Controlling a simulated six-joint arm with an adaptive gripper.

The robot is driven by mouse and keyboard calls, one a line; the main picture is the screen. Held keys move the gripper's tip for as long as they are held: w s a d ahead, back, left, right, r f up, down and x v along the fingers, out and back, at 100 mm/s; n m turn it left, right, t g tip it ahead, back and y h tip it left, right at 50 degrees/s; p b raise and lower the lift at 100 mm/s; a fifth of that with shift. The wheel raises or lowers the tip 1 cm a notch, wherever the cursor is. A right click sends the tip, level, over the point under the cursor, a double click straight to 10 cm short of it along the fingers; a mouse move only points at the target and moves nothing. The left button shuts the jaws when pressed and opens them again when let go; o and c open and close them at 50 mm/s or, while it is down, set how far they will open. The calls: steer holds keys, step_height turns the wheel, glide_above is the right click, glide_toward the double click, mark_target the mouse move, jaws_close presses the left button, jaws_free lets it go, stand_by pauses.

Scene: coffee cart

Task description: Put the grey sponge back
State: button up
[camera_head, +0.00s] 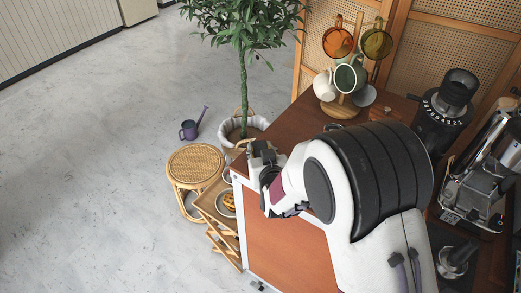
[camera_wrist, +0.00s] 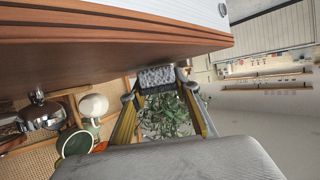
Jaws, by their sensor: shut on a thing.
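The grey sponge (camera_wrist: 156,77) is a speckled grey block in the wrist view. My gripper (camera_wrist: 157,88) is shut on it, one fingertip at each end. The sponge is beside the wooden edge of the cart (camera_wrist: 120,38) in that view; I cannot tell whether it touches anything. In the head view my gripper (camera_head: 262,157) is over the cart's left edge, mostly hidden by my own wrist, and I cannot make out the sponge there.
A mug rack (camera_head: 346,108) with several mugs stands at the cart's back. A black grinder (camera_head: 447,110) and an espresso machine (camera_head: 483,175) are on the right. A plate of cookies (camera_head: 226,203), a rattan stool (camera_head: 195,166) and a potted plant (camera_head: 242,30) are left of the cart.

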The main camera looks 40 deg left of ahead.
steer(key=shift+f, duration=0.3)
steer(key=o, duration=1)
steer(key=shift+r, duration=0.15)
steer(key=shift+s+d+r, duration=0.15)
steer(key=shift+s+d, duration=0.05)
steer(key=shift+v, duration=5.65)
steer(key=shift+d, duration=0.1)
